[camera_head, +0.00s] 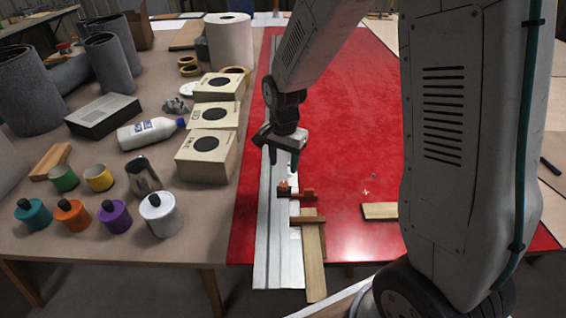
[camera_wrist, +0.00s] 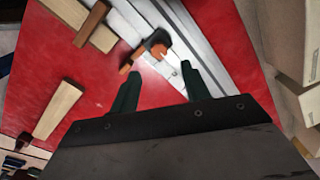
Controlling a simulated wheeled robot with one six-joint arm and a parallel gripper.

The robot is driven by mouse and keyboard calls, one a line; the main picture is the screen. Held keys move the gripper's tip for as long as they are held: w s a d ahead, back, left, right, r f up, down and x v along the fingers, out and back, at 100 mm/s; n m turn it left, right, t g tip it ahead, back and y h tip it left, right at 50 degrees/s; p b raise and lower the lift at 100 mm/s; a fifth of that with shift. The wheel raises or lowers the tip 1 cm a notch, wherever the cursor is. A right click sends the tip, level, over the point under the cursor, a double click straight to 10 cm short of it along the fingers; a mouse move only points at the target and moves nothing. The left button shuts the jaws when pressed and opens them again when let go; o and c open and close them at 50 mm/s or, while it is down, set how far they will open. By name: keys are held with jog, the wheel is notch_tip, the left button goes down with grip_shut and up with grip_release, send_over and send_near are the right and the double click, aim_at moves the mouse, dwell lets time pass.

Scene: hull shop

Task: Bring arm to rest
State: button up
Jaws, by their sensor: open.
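My gripper (camera_head: 284,168) hangs from my arm over the metal rail on the red panel (camera_head: 340,120), with its fingers pointing down. Its two dark fingers also show in the wrist view (camera_wrist: 160,76), apart and with nothing between them. My upper arm hides part of the panel on the right.
A wooden strip (camera_head: 314,265) overhangs the table's front edge, and a small wood block (camera_head: 380,211) lies on the panel. The panel's middle is mostly clear.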

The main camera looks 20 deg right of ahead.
jog(key=shift+s+n, duration=0.1)
jog(key=shift+n, duration=0.2)
jog(key=s+d+r+n, duration=0.1)
jog(key=s+r+n, duration=0.4)
jog(key=s+r, duration=0.5)
jog(key=s+d+r+n+t, duration=0.1)
jog(key=s+r+n, duration=0.3)
jog(key=s+r, duration=0.6)
jog(key=s, duration=0.6)
jog(key=shift+d+r+n, duration=0.25)
jog(key=shift+d+n, duration=0.15)
